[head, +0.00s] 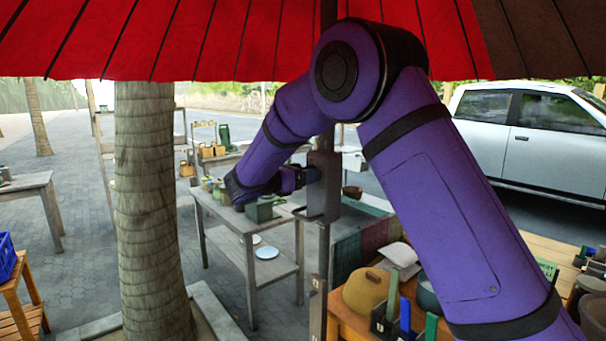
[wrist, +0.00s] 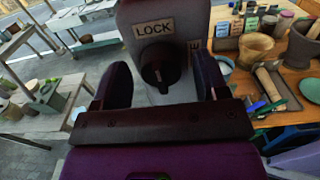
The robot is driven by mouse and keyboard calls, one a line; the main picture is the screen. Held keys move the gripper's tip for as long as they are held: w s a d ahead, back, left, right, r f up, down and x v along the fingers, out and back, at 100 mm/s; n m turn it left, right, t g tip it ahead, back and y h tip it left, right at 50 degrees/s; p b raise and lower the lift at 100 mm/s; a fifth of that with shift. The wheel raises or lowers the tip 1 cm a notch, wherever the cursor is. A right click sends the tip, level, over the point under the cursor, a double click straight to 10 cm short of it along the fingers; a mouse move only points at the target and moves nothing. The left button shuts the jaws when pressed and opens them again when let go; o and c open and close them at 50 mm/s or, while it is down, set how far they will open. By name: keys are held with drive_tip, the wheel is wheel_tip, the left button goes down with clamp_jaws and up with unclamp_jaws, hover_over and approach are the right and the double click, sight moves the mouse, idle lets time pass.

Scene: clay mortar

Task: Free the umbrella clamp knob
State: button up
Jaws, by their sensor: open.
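The umbrella clamp is a grey block (head: 323,186) on the pole under the red canopy (head: 230,40). In the wrist view its face carries a "LOCK" label (wrist: 154,29) and a dark round knob (wrist: 158,66) with a pale mark on it. A second label on the right is mostly hidden; only an "E" shows. My gripper (wrist: 160,80) is open, with one dark finger on each side of the knob. I cannot tell whether either finger touches it. In the head view my gripper (head: 300,177) is at the clamp's left side, and the knob is hidden.
The pole (head: 322,270) stands between a grey table (head: 240,222) with small pots and a wooden bench with bowls and tools. A thick palm trunk (head: 150,210) stands at the left. The wrist view shows a mortar (wrist: 255,52) on the bench. A silver car (head: 540,140) is behind.

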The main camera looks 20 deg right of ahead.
drive_tip(key=shift+d, duration=0.1)
drive_tip(key=c, duration=0.9)
drive_tip(key=shift+m, duration=0.4)
drive_tip(key=shift+s+f+m, duration=0.1)
drive_tip(key=shift+f+m, duration=0.05)
drive_tip(key=shift+m, duration=4.05)
drive_tip(key=shift+s+f+m, duration=0.1)
drive_tip(key=shift+m, duration=4.1)
drive_tip(key=o, duration=0.9)
